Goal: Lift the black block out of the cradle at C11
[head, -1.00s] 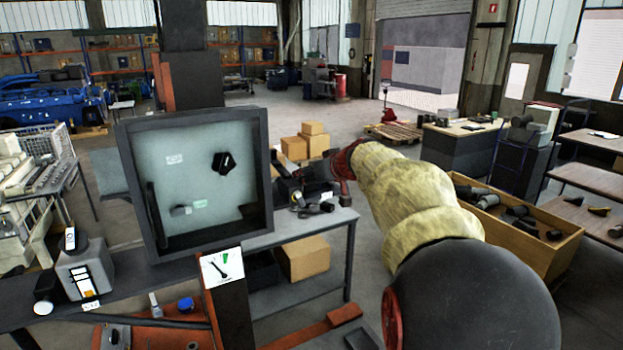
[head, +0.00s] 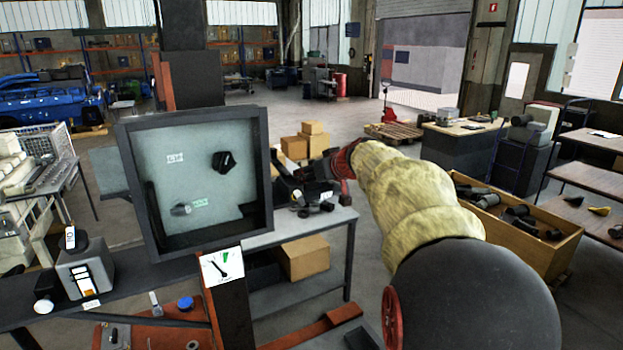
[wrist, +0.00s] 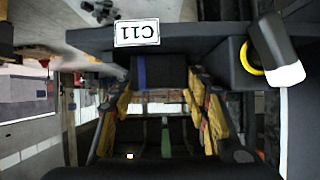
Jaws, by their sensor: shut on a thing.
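The black block (wrist: 160,72), with a blue stripe on its left side, is between my gripper's fingers in the wrist view. My gripper (wrist: 163,90) is shut on it, with yellow-padded fingers on its left and right sides. The dark cradle (wrist: 90,40) bears the white C11 label (wrist: 137,32), just above the block in the picture. I cannot tell whether the block still touches the cradle. In the head view my arm reaches to the grey bench (head: 325,222), where the block and fingers are not clearly distinguishable among dark parts.
A dark-framed box (head: 262,180) stands left of my arm. To the right is a wooden crate (head: 560,250) of dark parts. In the wrist view a dark part with a white end and a yellow ring (wrist: 252,58) sits close right of the block.

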